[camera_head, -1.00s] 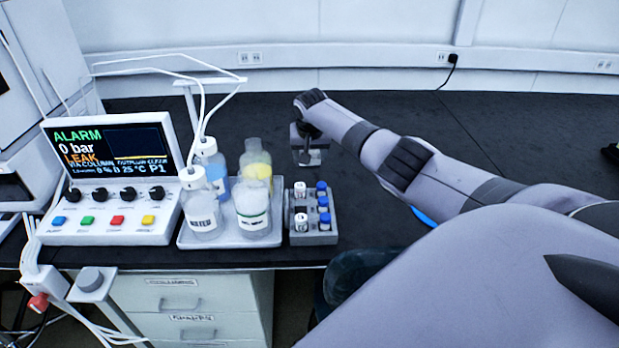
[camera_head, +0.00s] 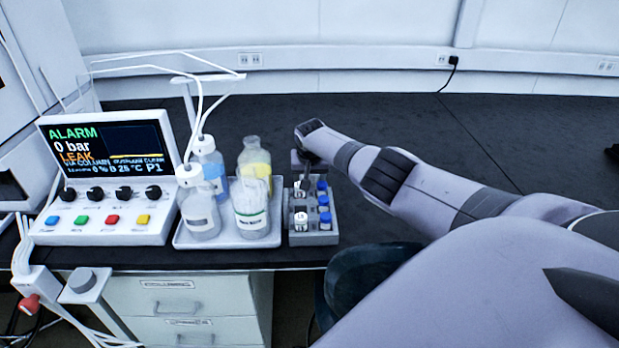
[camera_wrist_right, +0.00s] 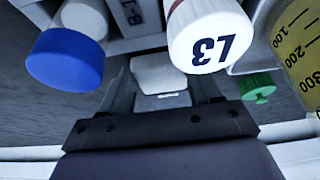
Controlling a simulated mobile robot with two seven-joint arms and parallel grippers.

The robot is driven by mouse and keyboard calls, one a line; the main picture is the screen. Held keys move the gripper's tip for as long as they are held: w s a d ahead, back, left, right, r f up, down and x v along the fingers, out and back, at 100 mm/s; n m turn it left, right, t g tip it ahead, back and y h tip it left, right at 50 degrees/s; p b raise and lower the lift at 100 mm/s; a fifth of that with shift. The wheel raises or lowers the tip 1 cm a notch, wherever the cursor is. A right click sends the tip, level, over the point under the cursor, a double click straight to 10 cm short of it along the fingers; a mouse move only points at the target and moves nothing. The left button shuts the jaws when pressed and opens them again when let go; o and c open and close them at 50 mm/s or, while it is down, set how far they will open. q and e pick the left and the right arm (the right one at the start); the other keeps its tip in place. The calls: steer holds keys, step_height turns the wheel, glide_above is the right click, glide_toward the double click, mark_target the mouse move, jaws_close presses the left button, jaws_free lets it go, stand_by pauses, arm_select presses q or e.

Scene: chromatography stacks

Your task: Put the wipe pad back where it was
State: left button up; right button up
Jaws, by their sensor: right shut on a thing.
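The wipe pad (camera_wrist_right: 158,74) is a pale block between the two fingers of my right gripper (camera_wrist_right: 163,84) in the right wrist view. The gripper is shut on it. In the head view my right gripper (camera_head: 304,164) is low at the back edge of the grey vial rack (camera_head: 291,240), and the pad cannot be made out there. In the wrist view a blue-capped vial (camera_wrist_right: 66,57) and a white cap marked L3 (camera_wrist_right: 210,36) are close to the fingers and the pad. My left gripper is not in view.
A tray (camera_head: 228,243) with several bottles, one holding yellow liquid (camera_head: 255,168), stands left of the rack. The control box (camera_head: 105,195) with its alarm screen is further left. The black bench (camera_head: 470,130) behind and right of my arm is largely clear.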

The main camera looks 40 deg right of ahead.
steer(key=o, duration=1)
steer(key=shift+f, duration=0.1)
steer(key=p+v, duration=0.4)
steer(key=shift+w+d, duration=0.1)
steer(key=shift+d, duration=0.05)
steer(key=p+v, duration=0.1)
steer(key=v, duration=0.1)
steer(key=shift+r, duration=0.3)
steer(key=shift+p+v, duration=0.55)
steer(key=shift+v, duration=2.4)
steer(key=shift+f, duration=0.1)
